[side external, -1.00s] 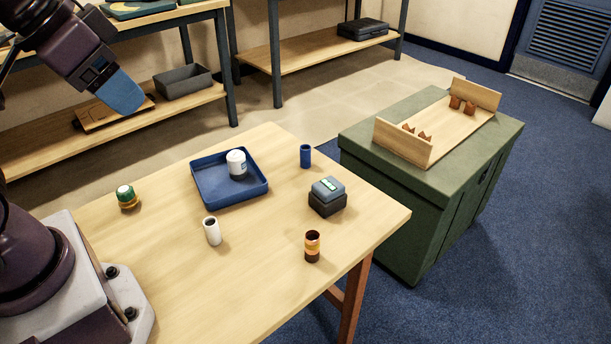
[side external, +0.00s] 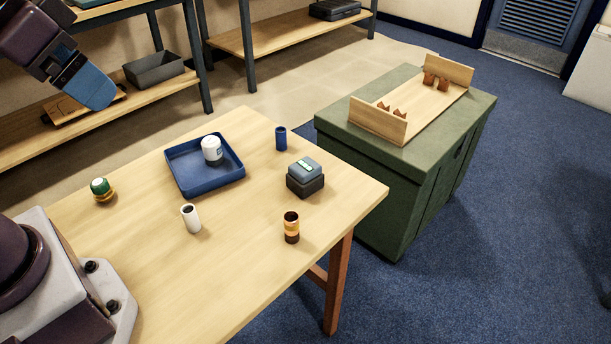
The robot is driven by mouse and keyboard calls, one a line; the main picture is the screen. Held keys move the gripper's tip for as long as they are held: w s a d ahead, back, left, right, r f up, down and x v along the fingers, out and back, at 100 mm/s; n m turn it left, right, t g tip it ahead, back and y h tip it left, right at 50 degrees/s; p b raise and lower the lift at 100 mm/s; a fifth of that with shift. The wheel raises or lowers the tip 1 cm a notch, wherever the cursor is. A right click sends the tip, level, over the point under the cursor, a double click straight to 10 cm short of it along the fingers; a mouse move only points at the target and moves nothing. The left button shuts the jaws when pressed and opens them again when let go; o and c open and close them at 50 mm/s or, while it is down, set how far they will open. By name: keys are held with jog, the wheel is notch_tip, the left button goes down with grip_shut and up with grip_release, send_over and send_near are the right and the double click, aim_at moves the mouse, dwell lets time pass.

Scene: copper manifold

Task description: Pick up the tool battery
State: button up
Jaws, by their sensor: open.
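The tool battery (side external: 305,177), a blocky piece with a blue-grey top, a small pale green label and a dark base, sits upright on the wooden table (side external: 225,260), right of the blue tray. My gripper (side external: 90,88) is at the upper left, high up and well apart from the battery. Its blue end points down and to the right. It is open, with nothing seen in it; the gap between the fingers is hard to make out from this side.
A blue tray (side external: 180,185) holds a white jar (side external: 212,150). Around the battery stand a blue cylinder (side external: 281,138), an orange-and-brown cylinder (side external: 291,228) and a white cylinder (side external: 190,218). A green-topped piece (side external: 102,189) stands left. A green cabinet (side external: 375,195) bears a wooden rack (side external: 440,100).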

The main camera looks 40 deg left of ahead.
jog(key=shift+w+f+g, duration=0.8)
jog(key=shift+f, duration=0.4)
jog(key=m+g, duration=0.5)
jog(key=m, duration=0.9)
send_over(305, 165)
jog(key=s, duration=0.2)
notch_tip(305, 165, down, 20)
jog(key=shift+s+r, duration=0.1)
jog(key=shift+s, duration=0.05)
jog(key=w+m, duration=0.1)
jog(key=m, duration=0.2)
jog(key=w+m+t, duration=0.1)
jog(key=m, duration=0.1)
jog(key=shift+w+r, duration=0.3)
jog(key=shift+r, duration=0.1)
notch_tip(305, 165, down, 7)
jog(key=f, duration=0.5)
jog(key=shift+s+f, duration=0.1)
jog(key=shift+s, duration=0.1)
jog(key=c, duration=1.2)
jog(key=shift+c, duration=0.2)
